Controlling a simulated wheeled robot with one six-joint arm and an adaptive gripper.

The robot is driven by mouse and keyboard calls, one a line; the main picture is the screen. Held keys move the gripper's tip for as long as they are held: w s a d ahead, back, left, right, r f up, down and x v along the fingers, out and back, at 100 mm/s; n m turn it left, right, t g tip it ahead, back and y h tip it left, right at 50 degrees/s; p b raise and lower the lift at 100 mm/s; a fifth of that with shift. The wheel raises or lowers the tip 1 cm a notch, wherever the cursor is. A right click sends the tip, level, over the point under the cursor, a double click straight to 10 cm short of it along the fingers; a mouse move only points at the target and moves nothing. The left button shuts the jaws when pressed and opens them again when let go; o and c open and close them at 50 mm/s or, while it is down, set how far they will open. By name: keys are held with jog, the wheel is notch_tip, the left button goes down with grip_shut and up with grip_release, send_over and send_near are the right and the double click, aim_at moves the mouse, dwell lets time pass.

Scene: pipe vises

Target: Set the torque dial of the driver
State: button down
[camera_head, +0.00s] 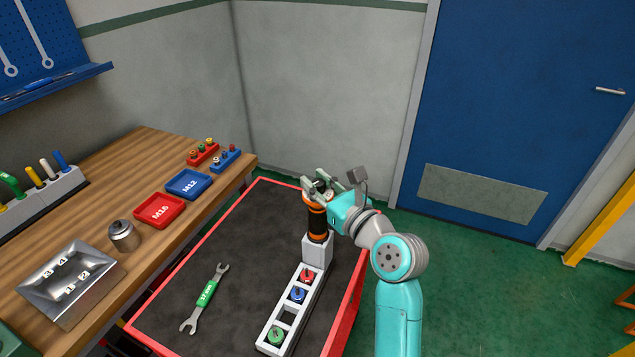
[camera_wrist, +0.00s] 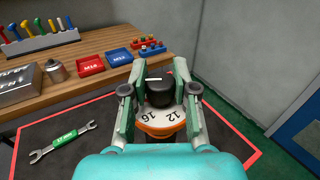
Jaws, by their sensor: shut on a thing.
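The driver (camera_head: 317,222) stands upright in a grey holder block (camera_head: 317,248) at the far right part of the red-edged cart. Its body is black with orange bands. In the wrist view its torque dial is a black knob (camera_wrist: 159,92) above an orange ring (camera_wrist: 160,128) with a white scale; the numbers 16 and 12 show, and the rest of the scale is hidden. My gripper (camera_head: 322,187) is at the top of the driver. In the wrist view its two fingers (camera_wrist: 159,88) are on either side of the knob, shut on it.
On the cart (camera_head: 215,255) lie a green-handled wrench (camera_head: 205,297) and a grey rack (camera_head: 263,335) with red, blue and green sockets. The wooden bench at left holds red M16 (camera_head: 159,211) and blue M12 (camera_head: 189,184) trays, a metal cylinder (camera_head: 124,236) and a numbered metal box (camera_head: 68,283).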

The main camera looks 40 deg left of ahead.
jog(key=n+g, duration=0.3)
jog(key=g, duration=0.2)
jog(key=shift+w+y, duration=0.1)
jog(key=shift+y, duration=0.3)
jog(key=n+g, duration=0.4)
jog(key=g, duration=0.1)
jog(key=shift+g+h, duration=0.4)
jog(key=n+g+h, duration=0.1)
jog(key=n+g, duration=0.1)
jog(key=g, duration=0.1)
jog(key=n+g+h, duration=0.2)
jog(key=shift+g, duration=0.4)
jog(key=shift+s+n+g+h, duration=0.2)
jog(key=shift+n+g+h, duration=1)
jog(key=shift+h, duration=0.1)
jog(key=shift+d+g+h, duration=0.1)
jog(key=shift+g+h, duration=0.2)
jog(key=shift+h, duration=0.1)
jog(key=shift+f, duration=0.1)
jog(key=c, duration=0.9)
grip_release()
jog(key=shift+o, duration=0.2)
